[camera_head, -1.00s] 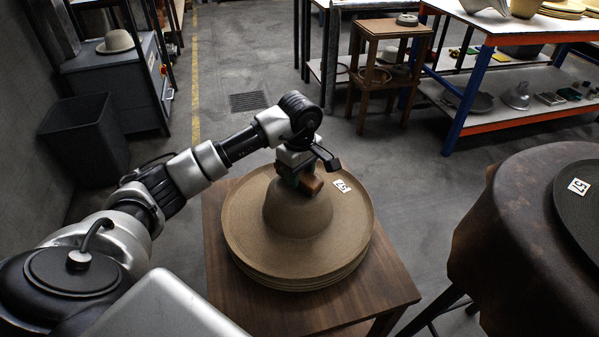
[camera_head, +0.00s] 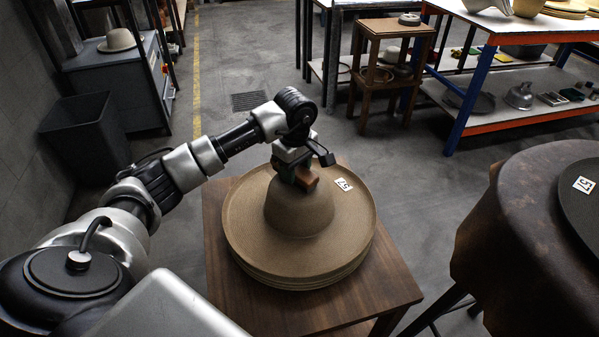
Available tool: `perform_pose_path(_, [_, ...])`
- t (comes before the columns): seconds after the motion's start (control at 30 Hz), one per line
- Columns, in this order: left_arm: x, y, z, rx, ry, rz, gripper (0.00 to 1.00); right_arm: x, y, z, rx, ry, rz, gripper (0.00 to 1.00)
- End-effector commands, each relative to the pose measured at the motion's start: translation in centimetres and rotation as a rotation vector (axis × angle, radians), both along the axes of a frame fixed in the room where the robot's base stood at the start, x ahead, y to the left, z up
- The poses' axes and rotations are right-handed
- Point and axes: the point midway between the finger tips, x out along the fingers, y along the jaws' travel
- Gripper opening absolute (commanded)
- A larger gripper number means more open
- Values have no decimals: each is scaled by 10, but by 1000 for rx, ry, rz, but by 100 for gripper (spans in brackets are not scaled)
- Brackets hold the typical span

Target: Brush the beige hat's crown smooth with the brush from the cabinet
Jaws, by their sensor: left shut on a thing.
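The beige hat (camera_head: 312,222) sits crown up on a stack of wide flat brims, on a square wooden table (camera_head: 232,300). A white tag marked 57 lies on its brim. My left gripper (camera_head: 294,170) points down over the crown's upper left side, shut on a brush with a reddish-brown wooden block (camera_head: 306,179). The brush is at the crown's top and appears to touch it; its underside is hidden. My right gripper is not in view.
A round table with a dark leather cover (camera_head: 520,240) stands at right, holding a dark disc tagged 57. Shelving (camera_head: 500,75) and a small wooden stand (camera_head: 385,75) are behind. A dark bin (camera_head: 85,135) stands at left. The floor between is clear.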

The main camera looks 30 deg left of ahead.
Motion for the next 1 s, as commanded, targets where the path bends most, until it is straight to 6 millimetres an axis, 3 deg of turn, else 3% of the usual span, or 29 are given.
perform_pose_path(0.43, [0,3,0,0,0,0,23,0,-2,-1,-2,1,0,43])
perform_pose_path(1.0, [-6,-31,-1,0,0,-1,23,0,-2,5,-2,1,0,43])
